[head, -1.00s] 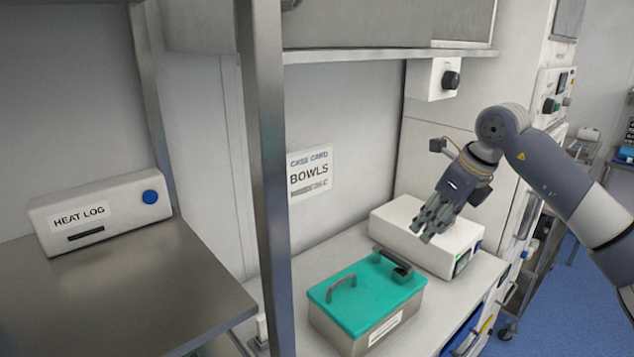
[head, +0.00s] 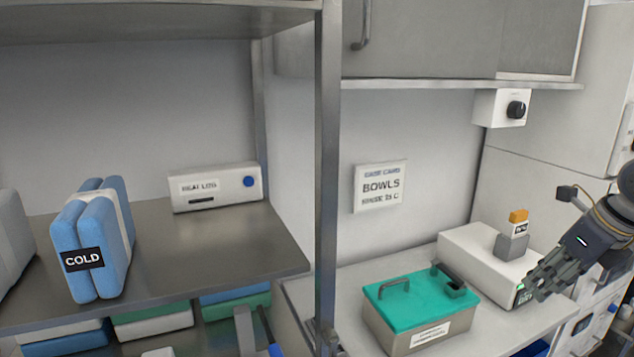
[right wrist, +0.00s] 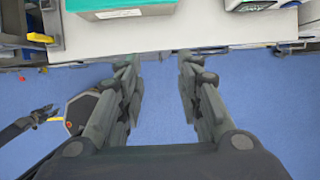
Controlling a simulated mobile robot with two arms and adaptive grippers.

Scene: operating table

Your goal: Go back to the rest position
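My right gripper (head: 538,288) is at the right of the head view, in front of the white device's right end. In the right wrist view its fingers (right wrist: 160,65) are spread apart, with nothing between them but blue floor and the counter's edge. My left gripper does not show in the head view.
A teal-lidded metal box (head: 415,302) and a white device (head: 470,262) with an orange-capped item (head: 515,232) stand on the right counter. A steel upright (head: 327,170) divides the bays. A blue COLD pack (head: 108,240) and heat log box (head: 222,198) sit on the left shelf.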

